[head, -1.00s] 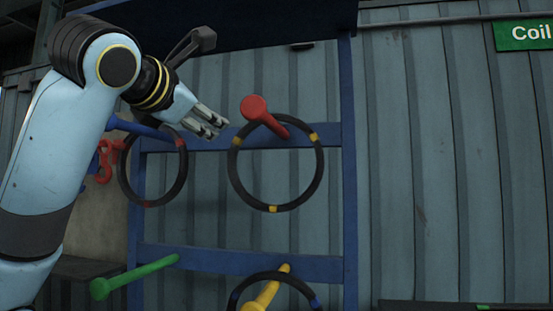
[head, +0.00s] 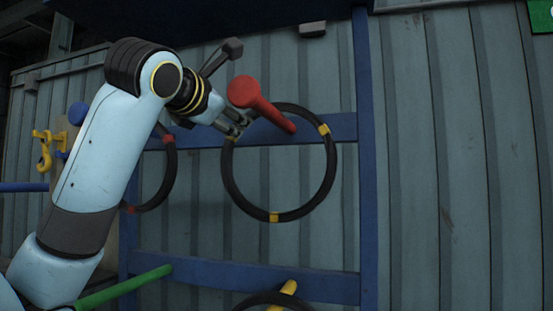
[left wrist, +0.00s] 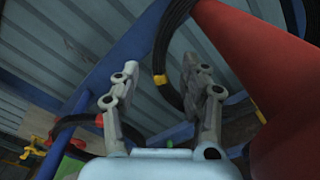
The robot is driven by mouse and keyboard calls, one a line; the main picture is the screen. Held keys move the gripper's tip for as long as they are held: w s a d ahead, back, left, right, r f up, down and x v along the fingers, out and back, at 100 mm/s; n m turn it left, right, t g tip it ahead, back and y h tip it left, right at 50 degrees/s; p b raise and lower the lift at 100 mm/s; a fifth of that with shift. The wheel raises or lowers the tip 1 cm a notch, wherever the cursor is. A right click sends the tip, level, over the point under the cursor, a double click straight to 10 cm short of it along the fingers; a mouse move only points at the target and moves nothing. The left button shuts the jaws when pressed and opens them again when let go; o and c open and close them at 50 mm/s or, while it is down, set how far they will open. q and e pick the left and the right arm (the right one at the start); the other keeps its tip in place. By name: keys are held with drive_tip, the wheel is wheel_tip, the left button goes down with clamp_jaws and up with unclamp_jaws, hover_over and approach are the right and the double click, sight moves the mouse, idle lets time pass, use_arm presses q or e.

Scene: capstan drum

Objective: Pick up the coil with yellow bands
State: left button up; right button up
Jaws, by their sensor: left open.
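The coil with yellow bands (head: 332,172) is a black ring hanging on a red peg (head: 262,105) of the blue rack. My left gripper (head: 238,124) is open at the ring's upper left edge, left of the peg; whether it touches the ring is unclear. In the left wrist view, the open fingers (left wrist: 160,70) point towards the rack. The coil (left wrist: 168,45) with a yellow band shows beyond and between them, and the red peg (left wrist: 255,65) fills the right side. My right gripper is in neither view.
A coil with red bands (head: 170,170) hangs to the left, partly behind my left arm. A green peg (head: 125,286) and a yellow peg (head: 286,289) with another black coil (head: 262,299) are below. Blue rack bars (head: 230,272) and a corrugated wall (head: 450,170) stand behind.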

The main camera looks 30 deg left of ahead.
sight(243, 128)
use_arm(q)
drive_tip(key=p+x, duration=0.1)
drive_tip(key=x, duration=0.5)
drive_tip(key=shift+w+f, duration=0.1)
drive_tip(key=shift+w, duration=0.1)
clamp_jaws()
idle(0.3)
